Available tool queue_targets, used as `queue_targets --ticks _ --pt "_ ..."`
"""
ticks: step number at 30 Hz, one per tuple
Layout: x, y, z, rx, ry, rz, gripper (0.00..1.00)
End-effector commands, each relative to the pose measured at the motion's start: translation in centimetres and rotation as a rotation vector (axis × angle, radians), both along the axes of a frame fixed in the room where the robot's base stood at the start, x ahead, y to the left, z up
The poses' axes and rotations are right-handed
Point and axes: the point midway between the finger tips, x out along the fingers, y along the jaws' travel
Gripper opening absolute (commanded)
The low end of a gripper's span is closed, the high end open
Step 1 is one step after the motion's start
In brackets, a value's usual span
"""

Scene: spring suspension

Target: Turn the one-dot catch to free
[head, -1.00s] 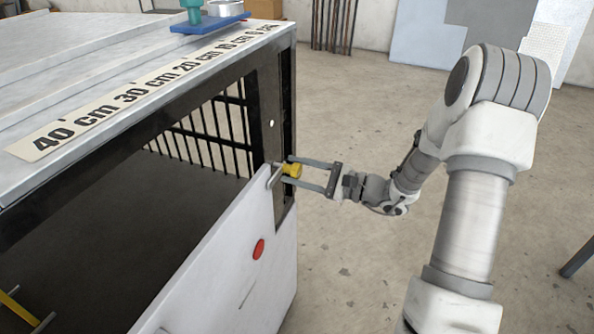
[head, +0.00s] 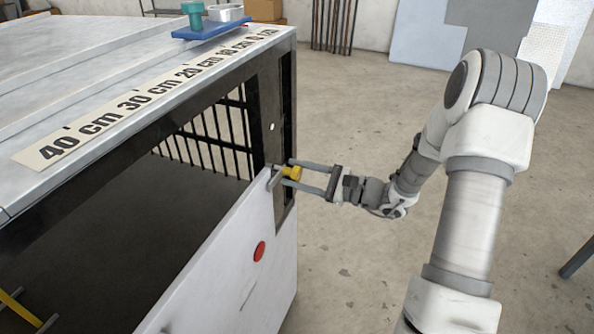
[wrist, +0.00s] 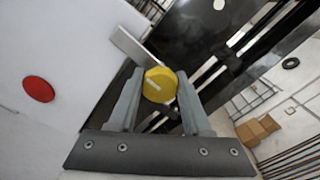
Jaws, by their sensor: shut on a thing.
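The yellow catch knob (head: 292,172) sits at the top right corner of the white panel (head: 225,265), beside a dark post with one white dot (head: 272,127). A grey metal bar (head: 273,178) extends from the knob over the panel's corner. My gripper (head: 290,173) is shut on the knob, one finger on each side. In the wrist view the round yellow knob (wrist: 160,85) lies between the fingertips, with a light slot line on its face. The grey bar (wrist: 137,46) points up and left there.
A red oval button (head: 259,251) is on the white panel. A ruler strip (head: 150,98) runs along the bench top edge, with a blue plate (head: 210,29) behind it. Black bars (head: 205,135) stand inside the dark opening. The floor right of the bench is clear around my arm.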

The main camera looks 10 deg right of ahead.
Motion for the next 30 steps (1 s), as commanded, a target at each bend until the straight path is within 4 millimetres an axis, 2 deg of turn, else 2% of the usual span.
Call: queue_targets --ticks 30 --pt "0.00 -0.12 0.36 0.540 0.746 -0.002 0.00"
